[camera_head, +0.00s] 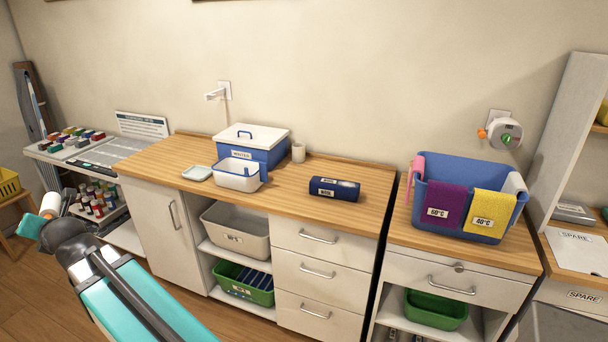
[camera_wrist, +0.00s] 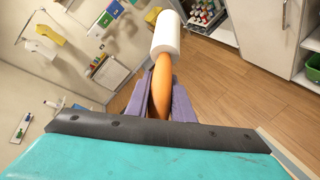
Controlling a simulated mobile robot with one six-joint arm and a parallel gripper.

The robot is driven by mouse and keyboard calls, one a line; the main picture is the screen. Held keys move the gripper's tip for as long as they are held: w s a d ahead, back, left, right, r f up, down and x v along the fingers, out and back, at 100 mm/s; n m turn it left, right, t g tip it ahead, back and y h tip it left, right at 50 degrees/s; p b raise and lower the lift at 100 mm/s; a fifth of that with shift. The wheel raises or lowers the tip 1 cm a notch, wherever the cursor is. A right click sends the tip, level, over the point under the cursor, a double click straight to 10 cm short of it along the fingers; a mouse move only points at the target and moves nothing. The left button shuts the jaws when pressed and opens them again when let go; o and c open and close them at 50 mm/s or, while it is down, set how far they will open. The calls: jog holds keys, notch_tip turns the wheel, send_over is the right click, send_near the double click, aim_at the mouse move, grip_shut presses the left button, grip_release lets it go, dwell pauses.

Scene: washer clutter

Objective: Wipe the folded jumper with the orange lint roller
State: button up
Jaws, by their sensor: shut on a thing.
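The lint roller has an orange handle (camera_wrist: 161,85) and a white roll (camera_wrist: 166,36). My gripper (camera_wrist: 161,100) is shut on the handle in the wrist view, with the roll pointing away from the wrist. The roll (camera_head: 50,203) also shows at the lower left of the head view, in front of the left shelf unit and well away from the counter top. A dark navy folded bundle with a white label (camera_head: 334,188), which looks like the folded jumper, lies on the wooden counter (camera_head: 285,205), right of its middle. My gripper is far to the left of it, not touching.
A blue lidded box (camera_head: 265,152), a white tub (camera_head: 238,176), a small dish (camera_head: 196,173) and a cup (camera_head: 298,152) stand left of the bundle. A blue basket with coloured cloths (camera_head: 420,190) stands to the right. Counter around the bundle is bare.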

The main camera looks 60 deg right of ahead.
jog(key=s+d+f+m+g+h, duration=0.1)
jog(key=s+d+m+h, duration=0.25)
jog(key=d, duration=1.15)
jog(key=s+d+f+m+g+h, duration=0.2)
jog(key=s+d+h, duration=0.15)
jog(key=d, duration=1.15)
jog(key=s+d+f+m+g+h, duration=0.1)
jog(key=s+d+m+h, duration=0.3)
jog(key=d, duration=1.2)
jog(key=s+d+f+m+g+h+p, duration=0.1)
jog(key=s+d+m+g, duration=0.2)
jog(key=s+d, duration=1.2)
jog(key=s+d+f+m+g+h, duration=0.1)
jog(key=s+d+g, duration=0.4)
jog(key=s+d, duration=1)
jog(key=s+f+m, duration=0.1)
jog(key=s+m, duration=0.1)
jog(key=s, duration=0.2)
jog(key=shift+s+f+m+p, duration=0.25)
jog(key=shift+s+m+p, duration=0.1)
jog(key=shift+s, duration=0.05)
